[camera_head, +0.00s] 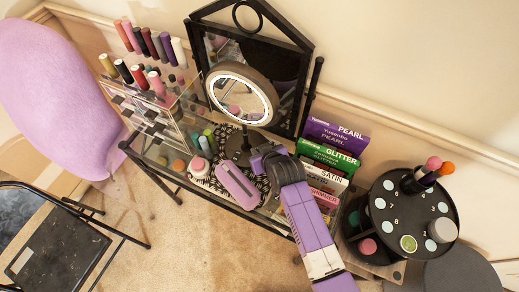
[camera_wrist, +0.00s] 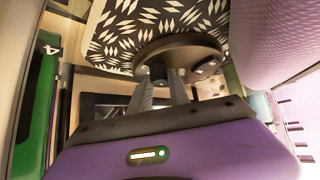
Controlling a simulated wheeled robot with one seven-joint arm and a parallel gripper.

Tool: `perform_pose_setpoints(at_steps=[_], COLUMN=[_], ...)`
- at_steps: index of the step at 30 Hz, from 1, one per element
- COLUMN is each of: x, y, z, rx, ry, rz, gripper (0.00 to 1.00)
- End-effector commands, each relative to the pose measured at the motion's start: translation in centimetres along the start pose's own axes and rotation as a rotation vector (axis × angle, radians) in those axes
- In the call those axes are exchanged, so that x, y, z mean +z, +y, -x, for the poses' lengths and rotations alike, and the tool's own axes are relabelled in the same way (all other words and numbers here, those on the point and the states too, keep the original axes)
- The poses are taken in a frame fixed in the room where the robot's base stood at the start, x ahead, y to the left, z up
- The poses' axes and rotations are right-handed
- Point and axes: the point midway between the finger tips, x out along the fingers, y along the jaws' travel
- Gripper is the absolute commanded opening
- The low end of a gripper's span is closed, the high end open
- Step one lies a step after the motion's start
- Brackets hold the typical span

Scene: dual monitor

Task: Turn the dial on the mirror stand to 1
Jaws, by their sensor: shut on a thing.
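The mirror stand is a round lit mirror (camera_head: 241,94) on a dark stem, with a round dark base (camera_head: 238,146) standing on a black-and-white patterned mat. In the wrist view, the base (camera_wrist: 180,44) is a dark disc with small fittings along its near edge. My gripper (camera_wrist: 160,76) reaches this edge, its two grey fingers close together on a small dark part that appears to be the dial. The fingers largely hide that part, so its setting cannot be read. In the head view, my purple arm comes from the lower right and hides the fingertips.
Several books (camera_head: 335,137) stand right of my arm. A pink-purple case (camera_head: 236,186) lies close on the left, near small bottles. A clear organiser (camera_head: 150,112) with lipsticks stands farther left. A round black stand (camera_head: 412,212) is at the right.

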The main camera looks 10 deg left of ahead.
Motion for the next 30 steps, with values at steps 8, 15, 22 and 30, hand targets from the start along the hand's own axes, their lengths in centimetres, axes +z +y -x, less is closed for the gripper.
perform_pose_setpoints(at_steps=[8, 15, 22, 30], x=[-0.03, -0.01, 0.01, 0.06], y=[0.09, 0.08, 0.04, -0.12], z=[-0.02, -0.02, -0.02, -0.07], rx=[0.0, 0.0, -0.001, 0.015], ry=[0.0, 0.0, -0.001, -0.001], rz=[0.004, 0.003, 0.003, -0.014], gripper=[0.0, 0.32, 0.32, 0.32])
